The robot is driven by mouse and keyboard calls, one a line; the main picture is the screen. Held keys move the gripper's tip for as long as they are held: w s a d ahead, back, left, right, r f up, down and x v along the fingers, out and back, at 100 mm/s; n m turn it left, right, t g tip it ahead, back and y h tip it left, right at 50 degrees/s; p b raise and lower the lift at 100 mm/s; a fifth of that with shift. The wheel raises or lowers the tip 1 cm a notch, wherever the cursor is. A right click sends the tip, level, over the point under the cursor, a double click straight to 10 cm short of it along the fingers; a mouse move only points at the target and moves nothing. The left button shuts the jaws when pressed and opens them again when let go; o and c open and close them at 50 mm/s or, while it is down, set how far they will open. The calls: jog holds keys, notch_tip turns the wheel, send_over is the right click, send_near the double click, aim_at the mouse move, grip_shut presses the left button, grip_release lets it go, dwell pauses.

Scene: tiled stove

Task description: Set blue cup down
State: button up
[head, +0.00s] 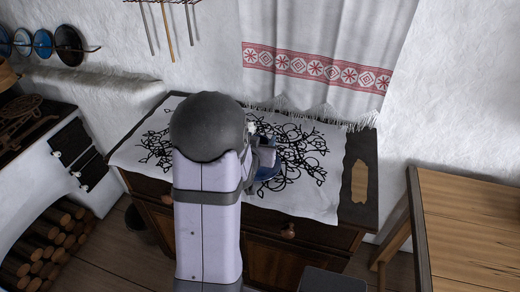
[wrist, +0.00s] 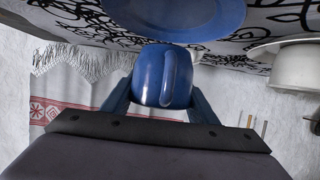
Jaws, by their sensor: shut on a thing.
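The blue cup (wrist: 153,75) is between the two fingers of my gripper (wrist: 160,98), which is shut on it; the cup's handle faces the wrist camera. A blue plate (wrist: 185,14) lies on the patterned cloth right by the cup, and their outlines overlap in the wrist view. I cannot tell whether the cup touches the plate or cloth. In the head view my gripper (head: 265,155) is over the cloth, mostly hidden behind my arm. A bit of blue (head: 268,173) shows beneath it, probably the plate.
A white cloth with black drawing (head: 305,185) covers the wooden chest (head: 362,165). A white vessel (wrist: 298,66) stands to the right in the wrist view. A fringed towel (head: 325,50) hangs behind. A wooden table (head: 470,225) stands at right. The cloth's right part is clear.

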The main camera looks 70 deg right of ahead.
jog(key=shift+f, duration=2.05)
jog(key=shift+f, duration=0.1)
jog(key=shift+f, duration=0.15)
jog(key=o, duration=1.1)
jog(key=shift+r, duration=0.3)
jog(key=v, duration=0.6)
jog(key=shift+a+r+p, duration=0.1)
jog(key=shift+r+p, duration=0.05)
jog(key=shift+p, duration=0.25)
jog(key=shift+a+r+p, duration=0.1)
jog(key=shift+a+p, duration=0.5)
jog(key=shift+a, duration=0.05)
